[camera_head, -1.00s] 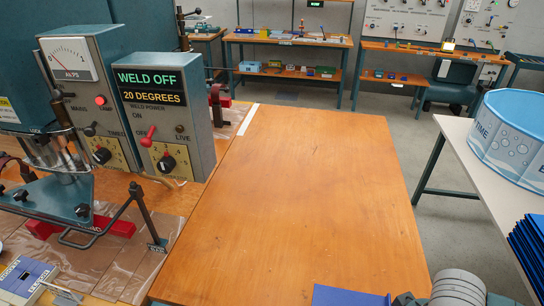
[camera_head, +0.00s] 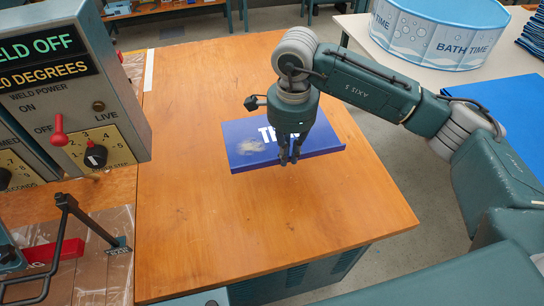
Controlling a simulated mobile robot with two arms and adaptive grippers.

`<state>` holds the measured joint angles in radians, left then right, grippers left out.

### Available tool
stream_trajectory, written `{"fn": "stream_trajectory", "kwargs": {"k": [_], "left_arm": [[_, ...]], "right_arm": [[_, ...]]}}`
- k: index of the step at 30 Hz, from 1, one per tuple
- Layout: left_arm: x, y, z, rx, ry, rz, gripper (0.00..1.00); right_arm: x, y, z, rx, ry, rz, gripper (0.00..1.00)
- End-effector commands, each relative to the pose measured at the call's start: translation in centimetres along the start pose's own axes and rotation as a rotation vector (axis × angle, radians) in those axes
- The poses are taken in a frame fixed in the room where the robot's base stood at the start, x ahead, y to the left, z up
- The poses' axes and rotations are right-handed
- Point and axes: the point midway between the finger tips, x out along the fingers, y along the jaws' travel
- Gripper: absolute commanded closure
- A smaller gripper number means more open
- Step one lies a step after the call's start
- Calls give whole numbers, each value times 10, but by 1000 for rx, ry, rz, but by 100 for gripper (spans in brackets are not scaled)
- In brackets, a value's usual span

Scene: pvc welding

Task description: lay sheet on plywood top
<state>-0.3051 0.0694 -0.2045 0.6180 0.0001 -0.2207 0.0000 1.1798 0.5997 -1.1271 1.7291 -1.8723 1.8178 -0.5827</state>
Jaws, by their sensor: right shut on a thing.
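The blue sheet (camera_head: 240,138) bears white lettering, partly hidden by my gripper, and a pale patch. It is over the middle of the orange-brown plywood top (camera_head: 220,230), with its near edge turned up like a lip. My right gripper (camera_head: 289,160) points down at the near part of the sheet and is shut on it. I cannot tell whether the sheet touches the wood or hangs just above it. My left gripper is not in view.
The welding machine's control box (camera_head: 70,90), reading WELD OFF, stands at the left beside the plywood. A white table (camera_head: 500,75) at the right holds a round BATH TIME tub (camera_head: 435,35), a blue sheet (camera_head: 510,105) and a dark blue stack. The plywood around the held sheet is clear.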

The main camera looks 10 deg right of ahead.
Motion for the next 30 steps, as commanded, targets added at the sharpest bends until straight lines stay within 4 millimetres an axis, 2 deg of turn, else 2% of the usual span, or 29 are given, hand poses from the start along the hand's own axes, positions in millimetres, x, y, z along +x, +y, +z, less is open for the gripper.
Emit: {"fn": "stream_trajectory", "kwargs": {"k": [1, 6, 12, 20, 26, 30], "left_arm": [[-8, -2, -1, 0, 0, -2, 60], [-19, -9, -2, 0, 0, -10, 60], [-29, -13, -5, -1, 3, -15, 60], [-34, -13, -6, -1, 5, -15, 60], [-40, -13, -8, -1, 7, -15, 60], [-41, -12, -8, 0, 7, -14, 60]], "right_arm": [[12, 2, 0, 1, 0, 7, 100], [58, 3, 0, 0, 0, 5, 100], [105, 2, 0, -2, -1, 2, 100], [131, 2, 1, -3, -1, 0, 100], [161, 2, 0, -2, -1, 0, 100], [167, 1, 1, -5, -2, -3, 100]]}}
